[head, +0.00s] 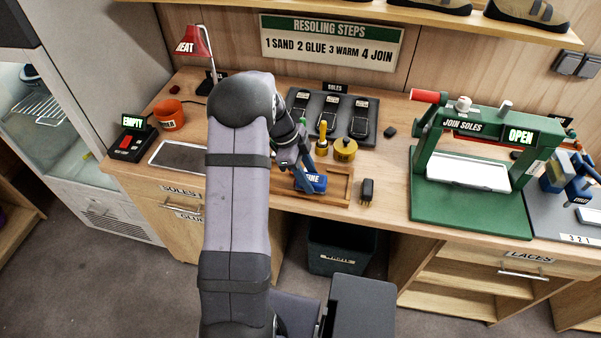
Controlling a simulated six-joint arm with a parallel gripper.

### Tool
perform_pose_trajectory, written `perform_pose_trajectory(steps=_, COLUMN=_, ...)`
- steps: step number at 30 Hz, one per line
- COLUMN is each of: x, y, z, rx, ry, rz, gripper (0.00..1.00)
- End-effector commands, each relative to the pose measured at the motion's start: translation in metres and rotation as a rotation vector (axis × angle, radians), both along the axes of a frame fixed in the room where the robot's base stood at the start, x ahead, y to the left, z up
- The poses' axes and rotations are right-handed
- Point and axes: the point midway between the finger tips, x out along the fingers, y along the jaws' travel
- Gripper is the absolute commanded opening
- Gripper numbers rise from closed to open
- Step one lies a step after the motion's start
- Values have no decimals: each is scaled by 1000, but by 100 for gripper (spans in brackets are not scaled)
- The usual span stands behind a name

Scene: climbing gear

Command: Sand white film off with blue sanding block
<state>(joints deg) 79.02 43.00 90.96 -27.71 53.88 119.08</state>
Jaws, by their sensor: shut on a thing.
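The blue sanding block (315,184), lettered in white with "FINE" partly hidden, is at the wooden tray (342,196) near the bench's front edge. My gripper (304,172) points down and is shut on the block. I cannot tell whether the block touches the tray. Three dark soles (328,118) stand on a dark rack labelled SOLES behind the tray. I cannot make out white film on any surface from here. My arm hides part of the bench left of the tray.
A yellow-handled brush (321,138) and yellow pot (344,149) stand behind the tray. A small dark object (367,190) is to its right. The green JOIN SOLES press (470,165) reads OPEN. A red HEAT lamp (194,41) and orange cup (170,114) stand left.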

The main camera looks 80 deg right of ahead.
Motion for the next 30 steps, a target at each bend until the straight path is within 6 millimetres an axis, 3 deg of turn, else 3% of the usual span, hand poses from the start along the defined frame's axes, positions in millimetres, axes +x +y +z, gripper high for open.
perform_pose_trajectory(steps=6, x=-22, y=1, z=0, rx=4, ry=1, rz=-2, gripper=14)
perform_pose_trajectory(steps=8, x=-21, y=1, z=4, rx=4, ry=1, rz=2, gripper=14)
perform_pose_trajectory(steps=10, x=-14, y=0, z=-4, rx=3, ry=1, rz=3, gripper=14)
perform_pose_trajectory(steps=30, x=44, y=0, z=4, rx=0, ry=0, rz=1, gripper=14)
